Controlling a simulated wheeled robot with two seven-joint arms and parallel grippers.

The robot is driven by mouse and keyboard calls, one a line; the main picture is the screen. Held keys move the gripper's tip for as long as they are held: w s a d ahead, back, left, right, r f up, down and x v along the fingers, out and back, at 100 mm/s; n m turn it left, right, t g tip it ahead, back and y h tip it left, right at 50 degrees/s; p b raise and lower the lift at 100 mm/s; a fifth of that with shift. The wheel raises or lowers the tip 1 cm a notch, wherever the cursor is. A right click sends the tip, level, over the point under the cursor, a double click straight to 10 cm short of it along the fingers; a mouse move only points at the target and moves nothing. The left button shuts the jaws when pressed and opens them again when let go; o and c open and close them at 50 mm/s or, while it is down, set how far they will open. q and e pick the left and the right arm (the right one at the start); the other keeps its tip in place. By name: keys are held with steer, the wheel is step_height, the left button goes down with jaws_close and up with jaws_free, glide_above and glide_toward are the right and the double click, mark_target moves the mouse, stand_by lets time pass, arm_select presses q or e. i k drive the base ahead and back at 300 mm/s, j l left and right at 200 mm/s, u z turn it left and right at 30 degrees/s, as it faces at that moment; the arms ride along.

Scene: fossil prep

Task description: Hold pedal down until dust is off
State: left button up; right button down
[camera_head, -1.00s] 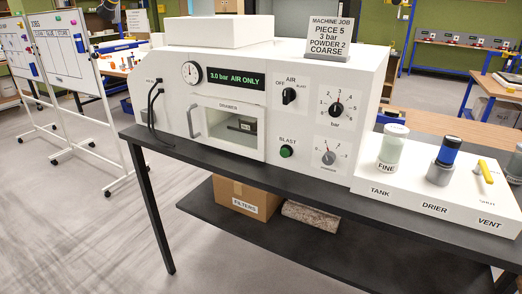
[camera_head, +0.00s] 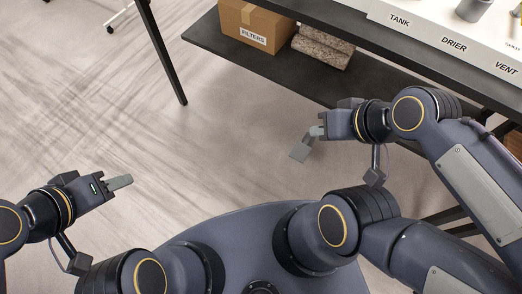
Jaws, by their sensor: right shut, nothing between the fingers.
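No pedal shows in the head view, and the machine's front with its chamber is out of frame. My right gripper (camera_head: 302,148) is shut and empty, in front of the bench's lower shelf and over open floor as seen from above. My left gripper (camera_head: 121,183) is at the lower left over bare floor, away from the bench. Its fingers are seen edge-on, so I cannot tell whether they are open or shut. Whether any dust is on a fossil cannot be seen here.
The dark lower shelf (camera_head: 236,53) carries a FILTERS carton (camera_head: 253,24) and rough stone-like blocks (camera_head: 323,45). A bench leg (camera_head: 163,52) stands at its left. The white TANK, DRIER and VENT panel (camera_head: 425,32) is at upper right. The floor (camera_head: 90,105) at left is clear.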

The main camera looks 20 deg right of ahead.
mark_target(299, 152)
steer(key=u, duration=0.6)
steer(key=k+l, duration=0.25)
steer(key=l, duration=0.15)
steer(key=k+l, duration=0.55)
steer(key=l, duration=0.2)
